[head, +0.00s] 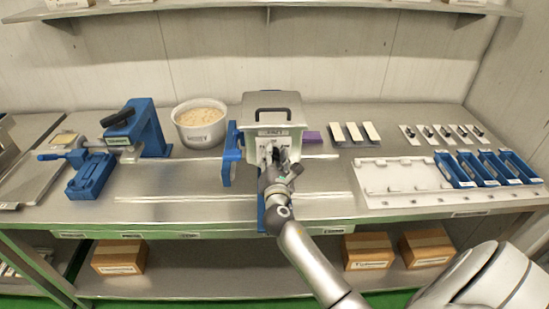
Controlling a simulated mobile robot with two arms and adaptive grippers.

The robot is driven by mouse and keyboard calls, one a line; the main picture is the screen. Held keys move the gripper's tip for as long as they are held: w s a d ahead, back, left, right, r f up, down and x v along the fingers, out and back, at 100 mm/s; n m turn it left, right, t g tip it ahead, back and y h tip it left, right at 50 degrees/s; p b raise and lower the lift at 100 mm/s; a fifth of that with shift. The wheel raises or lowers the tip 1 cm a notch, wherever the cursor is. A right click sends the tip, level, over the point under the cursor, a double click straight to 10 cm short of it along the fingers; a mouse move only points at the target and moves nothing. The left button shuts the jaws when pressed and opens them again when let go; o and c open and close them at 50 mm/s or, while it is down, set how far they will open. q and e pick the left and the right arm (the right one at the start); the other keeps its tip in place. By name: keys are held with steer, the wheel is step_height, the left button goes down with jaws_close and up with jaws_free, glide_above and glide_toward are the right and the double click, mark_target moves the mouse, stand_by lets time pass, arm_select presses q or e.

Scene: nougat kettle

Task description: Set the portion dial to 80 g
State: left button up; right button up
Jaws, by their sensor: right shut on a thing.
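The grey machine box (280,104) with a dark handle on its lid stands at the middle of the bench, with a small label on its front. My right gripper (275,160) is at the lower front of this box and is shut on a small part there. My gripper and wrist cover that part, so the portion dial and its marks cannot be made out. My left gripper is not in view.
A white pot of pale nuts (200,122) and a blue press (150,128) stand to the left. A white tray (400,180) and several blue frames (485,165) lie to the right. Cardboard boxes (368,250) sit on the lower shelf.

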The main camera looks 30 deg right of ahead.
steer(key=m+b, duration=0.1)
steer(key=m, duration=0.1)
steer(key=m+b, duration=0.2)
steer(key=m, duration=0.1)
steer(key=shift+f+m, duration=0.2)
steer(key=shift+m, duration=0.1)
steer(key=m+b, duration=0.3)
steer(key=m, duration=0.2)
steer(key=shift+d+m, duration=0.1)
steer(key=shift+m, duration=0.3)
stand_by(0.3)
steer(key=o, duration=1)
steer(key=shift+s, duration=0.1)
